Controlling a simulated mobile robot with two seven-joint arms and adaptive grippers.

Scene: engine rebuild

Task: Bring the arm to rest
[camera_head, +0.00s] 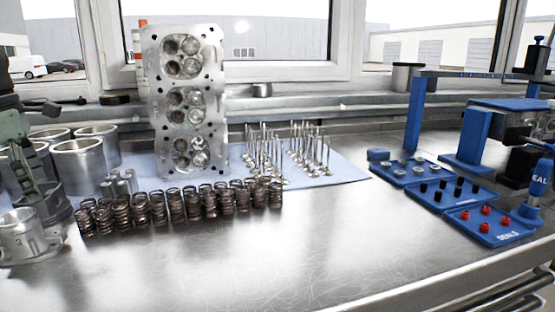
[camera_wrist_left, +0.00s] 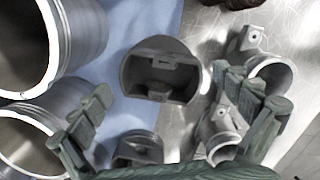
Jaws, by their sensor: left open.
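My left gripper (camera_head: 24,168) hangs at the far left edge of the bench in the head view, among metal engine parts. In the left wrist view my left gripper (camera_wrist_left: 166,90) has its two green-grey fingers spread wide. A dark grey piston (camera_wrist_left: 160,78) shows between and beyond the fingers, and I cannot tell how far below them it is. Nothing is held between the fingers. My right gripper is in neither view.
Silver cylinder liners (camera_head: 80,160) stand beside the gripper. A row of coil springs (camera_head: 175,207), an upright cylinder head (camera_head: 187,105) and several valves (camera_head: 290,155) stand further right. Blue trays (camera_head: 452,192) and a blue press (camera_head: 412,115) are at right. The front middle is clear.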

